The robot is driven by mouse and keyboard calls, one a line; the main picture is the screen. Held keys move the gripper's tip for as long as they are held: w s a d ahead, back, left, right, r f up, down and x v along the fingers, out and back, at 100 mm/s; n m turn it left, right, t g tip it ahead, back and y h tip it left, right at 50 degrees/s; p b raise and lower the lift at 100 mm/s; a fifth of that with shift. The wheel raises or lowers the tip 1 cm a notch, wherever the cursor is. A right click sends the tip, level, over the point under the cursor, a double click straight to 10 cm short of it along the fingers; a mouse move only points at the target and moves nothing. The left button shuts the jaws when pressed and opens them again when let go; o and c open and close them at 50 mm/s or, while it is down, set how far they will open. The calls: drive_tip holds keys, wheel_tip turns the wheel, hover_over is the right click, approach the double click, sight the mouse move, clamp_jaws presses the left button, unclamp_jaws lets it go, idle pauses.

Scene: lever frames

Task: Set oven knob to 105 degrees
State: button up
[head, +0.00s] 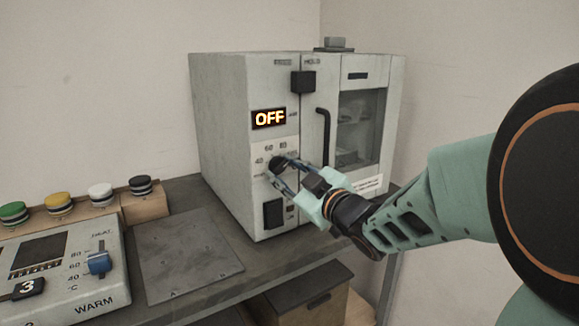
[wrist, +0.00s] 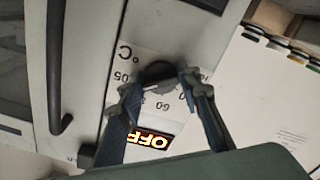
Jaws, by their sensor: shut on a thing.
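The oven (head: 225,120) is a pale grey cabinet on the bench, with a lit display (head: 269,118) reading OFF. Below the display is a black round knob (head: 277,162) with a printed scale; 40, 60 and 80 can be read in the head view. My gripper (head: 281,172) is at the knob, with its fingers shut on it. In the wrist view the knob (wrist: 158,74) sits between the two fingertips, and part of the scale shows around it.
The oven has a black door handle (head: 323,138) and a black rocker switch (head: 273,214) below the knob. A hotplate-like unit (head: 65,270) with a blue slider (head: 99,263) and several coloured caps stand at left. A flat grey plate (head: 187,254) lies between.

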drive_tip(key=shift+m+p, duration=0.4)
drive_tip(key=shift+m, duration=0.7)
drive_tip(key=o, duration=1.2)
drive_tip(key=shift+c, duration=0.2)
drive_tip(key=v, duration=0.7)
drive_tip(key=shift+s+d, duration=0.15)
drive_tip(key=shift+s, duration=0.05)
